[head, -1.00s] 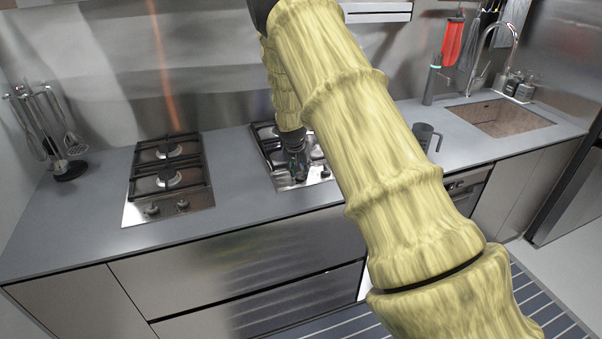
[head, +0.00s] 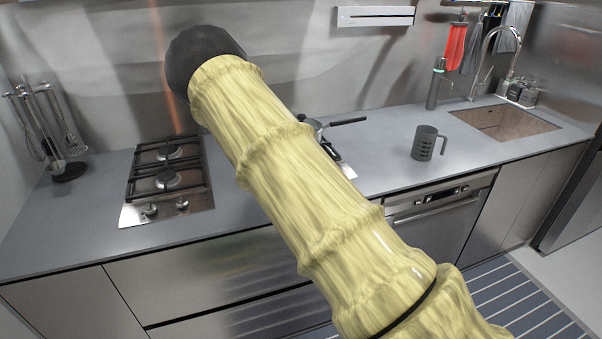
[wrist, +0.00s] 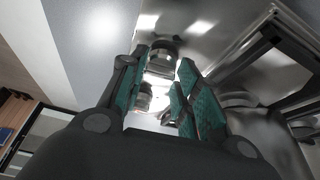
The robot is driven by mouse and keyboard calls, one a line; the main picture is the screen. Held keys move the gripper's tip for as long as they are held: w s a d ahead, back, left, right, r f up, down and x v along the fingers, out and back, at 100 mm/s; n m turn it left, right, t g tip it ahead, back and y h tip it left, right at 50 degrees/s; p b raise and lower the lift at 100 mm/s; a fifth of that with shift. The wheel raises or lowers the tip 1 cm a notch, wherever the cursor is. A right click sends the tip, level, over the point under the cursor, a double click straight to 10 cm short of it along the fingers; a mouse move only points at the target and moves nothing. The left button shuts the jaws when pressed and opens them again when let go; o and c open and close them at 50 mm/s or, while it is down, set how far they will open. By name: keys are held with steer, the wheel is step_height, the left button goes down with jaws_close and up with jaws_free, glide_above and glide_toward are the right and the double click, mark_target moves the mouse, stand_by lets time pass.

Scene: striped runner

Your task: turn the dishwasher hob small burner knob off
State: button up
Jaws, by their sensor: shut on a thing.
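My gripper (wrist: 165,62) shows in the wrist view, its green-padded fingers closed around a silver hob knob (wrist: 163,52) near the fingertips. A second silver knob (wrist: 145,97) shows between the fingers, lower in the picture. Which of the two belongs to the small burner I cannot tell. The steel hob with its dark grate (wrist: 275,50) lies to the right in the wrist view. In the head view my arm hides the gripper, the knobs and most of this right-hand hob (head: 345,168).
A dark-handled pan (head: 312,124) shows past my arm at the right-hand hob. A second hob (head: 195,208) is to the left. A grey mug (head: 424,143) stands on the counter above the dishwasher (head: 440,225). The sink (head: 545,124) is at the right.

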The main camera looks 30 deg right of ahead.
steer(key=shift+m, duration=0.5)
steer(key=shift+g, duration=0.3)
steer(key=o, duration=1)
steer(key=v, duration=1.2)
steer(key=shift+d, duration=0.15)
